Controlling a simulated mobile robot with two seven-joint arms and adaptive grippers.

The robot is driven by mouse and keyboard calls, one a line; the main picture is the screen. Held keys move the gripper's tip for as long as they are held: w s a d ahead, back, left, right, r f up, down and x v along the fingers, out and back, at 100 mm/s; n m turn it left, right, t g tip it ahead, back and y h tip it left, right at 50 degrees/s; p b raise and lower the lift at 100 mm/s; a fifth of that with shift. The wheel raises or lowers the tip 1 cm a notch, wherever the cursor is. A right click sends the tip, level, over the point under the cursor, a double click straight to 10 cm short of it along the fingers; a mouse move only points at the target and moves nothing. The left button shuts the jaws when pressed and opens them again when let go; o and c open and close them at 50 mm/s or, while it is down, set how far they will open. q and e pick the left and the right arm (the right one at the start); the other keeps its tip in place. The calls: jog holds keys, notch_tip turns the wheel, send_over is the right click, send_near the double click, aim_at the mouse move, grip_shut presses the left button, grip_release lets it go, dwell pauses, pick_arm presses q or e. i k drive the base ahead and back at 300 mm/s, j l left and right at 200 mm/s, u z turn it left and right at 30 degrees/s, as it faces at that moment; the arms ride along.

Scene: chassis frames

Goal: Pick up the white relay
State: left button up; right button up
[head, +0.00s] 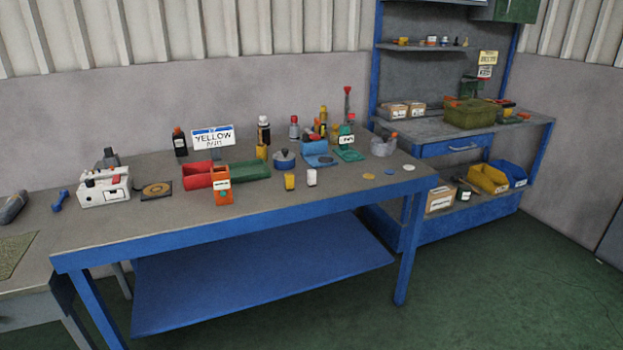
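A small white upright block (311,177), which looks like the white relay, stands on the grey-topped blue workbench (330,202), near the middle of its front half. A similar yellow block (289,182) stands just left of it, apart from it. The white block is small in view, so its details cannot be made out. Neither of my grippers shows in the head view.
An orange box (222,191), red bin (197,175) and green bin (249,169) are left of the blocks. A blue pot (284,160) and blue holder (319,154) stand behind. Flat discs (368,176) lie right. The bench front edge is clear.

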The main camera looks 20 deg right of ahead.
aim_at(312, 174)
jog(key=i+l+u, duration=0.1)
jog(key=l, duration=0.35)
jog(key=i+l, duration=0.2)
jog(key=l, duration=0.25)
jog(key=i+l+u, duration=0.15)
jog(key=l, duration=0.3)
jog(key=i+l, duration=0.1)
jog(key=l, duration=0.35)
jog(key=i+l+u, duration=0.15)
jog(key=l, duration=0.3)
